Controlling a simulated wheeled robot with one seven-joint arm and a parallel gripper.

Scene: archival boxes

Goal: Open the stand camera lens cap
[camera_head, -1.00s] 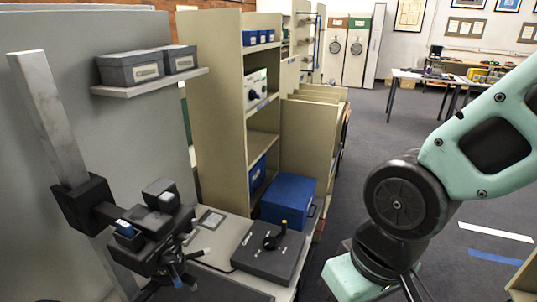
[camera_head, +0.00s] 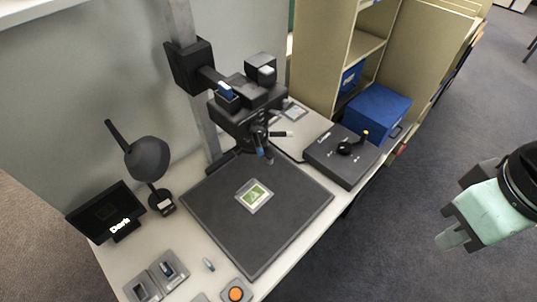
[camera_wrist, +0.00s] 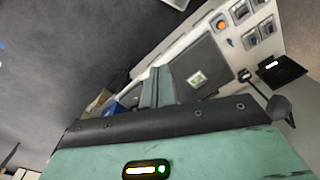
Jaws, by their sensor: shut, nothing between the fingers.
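The stand camera (camera_head: 245,112) is a dark block on an arm from an upright grey column (camera_head: 205,135). It hangs over a black copy board (camera_head: 235,225) on the desk. Small levers (camera_head: 262,145) show below it, one blue-tipped and one pale. I cannot pick out the lens cap; the camera's underside is hidden from the head view. My gripper (camera_head: 450,238) is shut and empty, at the right over the floor, well apart from the camera. Its fingers also show in the wrist view (camera_wrist: 158,85), with the board (camera_wrist: 195,75) beyond.
A green-and-white card (camera_head: 254,196) lies on the board. A black lamp (camera_head: 148,160), a "Dark" screen (camera_head: 105,215) and an orange button (camera_head: 236,293) are at left and front. A black control box (camera_head: 340,157) and blue box (camera_head: 377,110) stand behind right. Open floor lies right of the desk.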

